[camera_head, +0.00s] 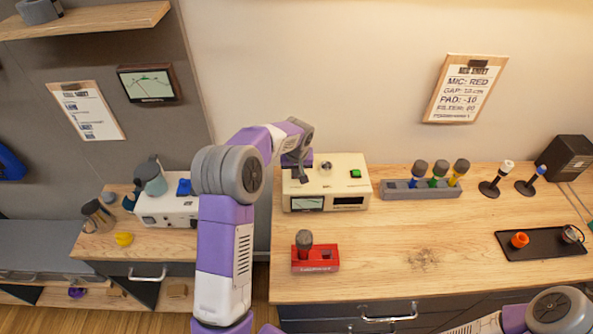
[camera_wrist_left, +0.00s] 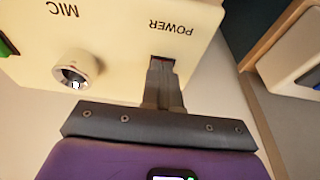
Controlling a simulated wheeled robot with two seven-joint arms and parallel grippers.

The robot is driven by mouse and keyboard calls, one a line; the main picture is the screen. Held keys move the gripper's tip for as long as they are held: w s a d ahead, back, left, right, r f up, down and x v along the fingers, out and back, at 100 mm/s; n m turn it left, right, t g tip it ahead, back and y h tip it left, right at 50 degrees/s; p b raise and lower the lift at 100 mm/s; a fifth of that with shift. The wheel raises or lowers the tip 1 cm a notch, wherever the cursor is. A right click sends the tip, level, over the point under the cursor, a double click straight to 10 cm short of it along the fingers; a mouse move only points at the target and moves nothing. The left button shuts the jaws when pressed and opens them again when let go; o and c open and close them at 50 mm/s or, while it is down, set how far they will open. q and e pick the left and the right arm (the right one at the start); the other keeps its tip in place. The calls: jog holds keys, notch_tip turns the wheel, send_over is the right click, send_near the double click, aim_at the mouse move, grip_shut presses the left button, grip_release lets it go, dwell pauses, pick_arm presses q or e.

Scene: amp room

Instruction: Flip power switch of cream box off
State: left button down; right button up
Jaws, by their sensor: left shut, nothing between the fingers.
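The cream box (camera_head: 327,183) stands at the back left of the wooden bench, with a green button, a knob and a small screen. In the left wrist view the cream box (camera_wrist_left: 118,35) shows its MIC knob and the POWER label. The power switch (camera_wrist_left: 163,60) is a small dark slot by that label, mostly hidden by my fingers. My left gripper (camera_wrist_left: 162,72) is shut and empty, with its fingertips at the switch; I cannot tell if they touch. In the head view my left gripper (camera_head: 297,174) is above the box's left end. My right gripper is not in view.
A red holder (camera_head: 316,260) with a microphone stands at the front left of the bench. A grey rack (camera_head: 421,190) of several microphones is right of the box. A black tray (camera_head: 541,244) lies at the right. The bench middle is mostly clear.

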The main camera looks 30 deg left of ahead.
pick_arm(q)
jog(key=shift+w+a, duration=0.1)
jog(key=shift+w, duration=0.05)
jog(key=shift+w+a+r+p, duration=0.35)
jog(key=shift+w+p, duration=0.15)
jog(key=shift+p, duration=0.15)
jog(key=shift+r, duration=0.35)
jog(key=p+v, duration=0.2)
jog(key=v, duration=0.2)
jog(key=shift+w+r+p, duration=0.1)
jog(key=shift+r+p, duration=0.2)
jog(key=s+d+r+b, duration=0.1)
jog(key=s+d+r, duration=0.1)
jog(key=r, duration=0.5)
jog(key=shift+s+r, duration=0.3)
jog(key=shift+s, duration=0.6)
jog(key=shift+d, duration=0.1)
